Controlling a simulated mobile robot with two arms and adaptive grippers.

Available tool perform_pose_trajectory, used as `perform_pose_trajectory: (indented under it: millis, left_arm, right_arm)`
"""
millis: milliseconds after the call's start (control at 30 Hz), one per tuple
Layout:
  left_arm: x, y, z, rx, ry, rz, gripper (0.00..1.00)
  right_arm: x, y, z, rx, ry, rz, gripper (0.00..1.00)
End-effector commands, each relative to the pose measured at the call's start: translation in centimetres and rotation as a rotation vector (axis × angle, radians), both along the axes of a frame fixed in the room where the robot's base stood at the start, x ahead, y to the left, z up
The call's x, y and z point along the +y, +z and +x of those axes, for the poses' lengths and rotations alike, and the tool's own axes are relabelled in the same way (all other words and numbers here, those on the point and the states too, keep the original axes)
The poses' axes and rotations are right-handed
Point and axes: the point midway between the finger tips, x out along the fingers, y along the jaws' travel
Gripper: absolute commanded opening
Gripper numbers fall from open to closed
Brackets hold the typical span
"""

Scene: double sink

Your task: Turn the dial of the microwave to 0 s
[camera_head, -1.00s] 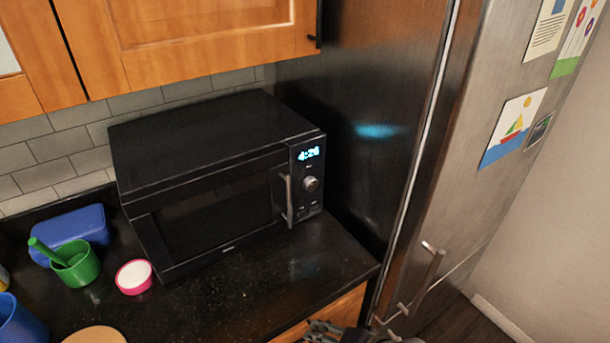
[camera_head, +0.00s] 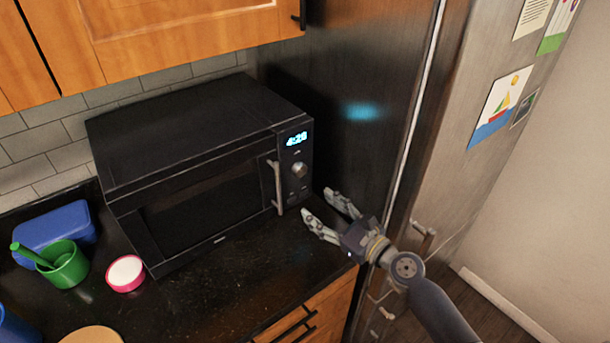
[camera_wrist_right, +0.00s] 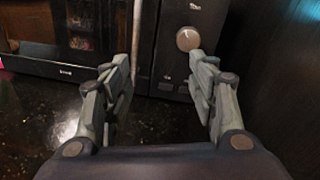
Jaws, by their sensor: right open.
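The black microwave (camera_head: 200,165) stands on the dark counter with its door shut. Its round silver dial (camera_head: 299,170) is on the right-hand panel, below a lit blue display (camera_head: 297,138) that seems to read 4:26. The dial also shows in the right wrist view (camera_wrist_right: 188,39), ahead of and above the fingertips. My right gripper (camera_head: 317,203) is open and empty, in front of and below the dial, apart from it. In the wrist view its two fingers (camera_wrist_right: 164,75) are spread wide. My left gripper is not in view.
The microwave's vertical door handle (camera_head: 277,187) is just left of the dial. A steel fridge (camera_head: 440,150) stands close on the right. A pink-rimmed bowl (camera_head: 126,273), green cup (camera_head: 63,265) and blue container (camera_head: 55,234) are at left. The counter front (camera_head: 230,290) is clear.

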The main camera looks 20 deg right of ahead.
Motion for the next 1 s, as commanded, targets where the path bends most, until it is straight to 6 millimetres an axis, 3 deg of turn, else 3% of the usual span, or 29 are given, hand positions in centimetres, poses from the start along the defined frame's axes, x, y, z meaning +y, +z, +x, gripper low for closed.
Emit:
perform_pose_trajectory:
  millis: [100, 233, 367, 700, 1000]
  left_arm:
    - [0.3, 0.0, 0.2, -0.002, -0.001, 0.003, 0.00]
    - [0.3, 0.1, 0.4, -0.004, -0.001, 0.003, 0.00]
    - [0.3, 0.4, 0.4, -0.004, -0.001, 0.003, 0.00]
    - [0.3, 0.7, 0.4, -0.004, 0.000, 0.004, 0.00]
    - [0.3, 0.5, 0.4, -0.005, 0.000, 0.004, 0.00]
  right_arm:
    - [-2.3, 0.7, 1.5, 0.031, -0.071, 0.165, 0.54]
    - [-2.9, 1.0, 2.4, 0.042, -0.095, 0.225, 0.54]
    - [-2.3, 1.1, 3.8, 0.040, -0.095, 0.226, 0.54]
    - [-0.2, 1.0, 9.5, 0.041, -0.092, 0.223, 0.54]
    - [0.7, 0.9, 11.9, 0.042, -0.092, 0.221, 0.54]
